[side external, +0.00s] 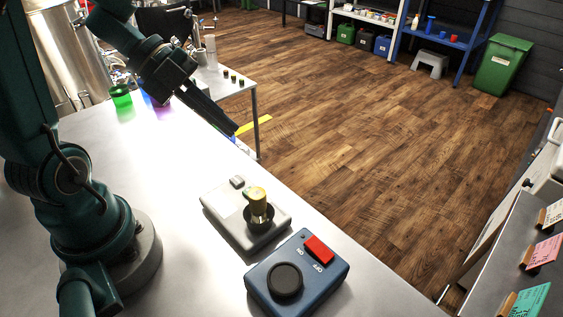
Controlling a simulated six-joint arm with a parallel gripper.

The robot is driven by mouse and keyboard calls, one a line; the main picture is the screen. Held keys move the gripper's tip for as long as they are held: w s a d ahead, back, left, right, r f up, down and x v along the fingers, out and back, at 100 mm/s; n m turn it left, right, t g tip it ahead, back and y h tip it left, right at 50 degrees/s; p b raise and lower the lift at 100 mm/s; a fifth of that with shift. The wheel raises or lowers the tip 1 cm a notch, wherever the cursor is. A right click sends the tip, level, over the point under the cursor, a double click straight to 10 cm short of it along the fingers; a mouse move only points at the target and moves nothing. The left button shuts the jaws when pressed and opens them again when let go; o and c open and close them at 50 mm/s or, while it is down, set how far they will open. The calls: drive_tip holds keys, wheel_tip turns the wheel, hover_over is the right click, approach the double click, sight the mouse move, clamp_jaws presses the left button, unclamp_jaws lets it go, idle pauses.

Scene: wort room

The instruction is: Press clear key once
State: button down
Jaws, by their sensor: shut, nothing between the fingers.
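A pale grey device (222,208) sits on the white bench. It has a small raised grey key (237,182) near its far edge; I cannot read any label there, so I cannot tell if this is the clear key. A brass-coloured cylinder (258,200) stands upright in a dark round well on the device. My gripper (234,131) is shut and empty, its dark fingers slanting down to the right. In the picture the fingertips are above the grey device, apart from it.
A blue box (333,281) with a black round knob (285,281) and a red rocker switch (319,249) sits just in front of the grey device. A green cup (120,95) stands at the bench's far left. The bench's right edge (352,238) runs close by both devices.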

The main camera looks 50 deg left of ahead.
sight(231, 178)
drive_tip(key=shift+f, duration=4.4)
drive_tip(key=shift+f, duration=0.1)
drive_tip(key=shift+f, duration=0.3)
drive_tip(key=shift+f, duration=0.4)
drive_tip(key=shift+r, duration=0.85)
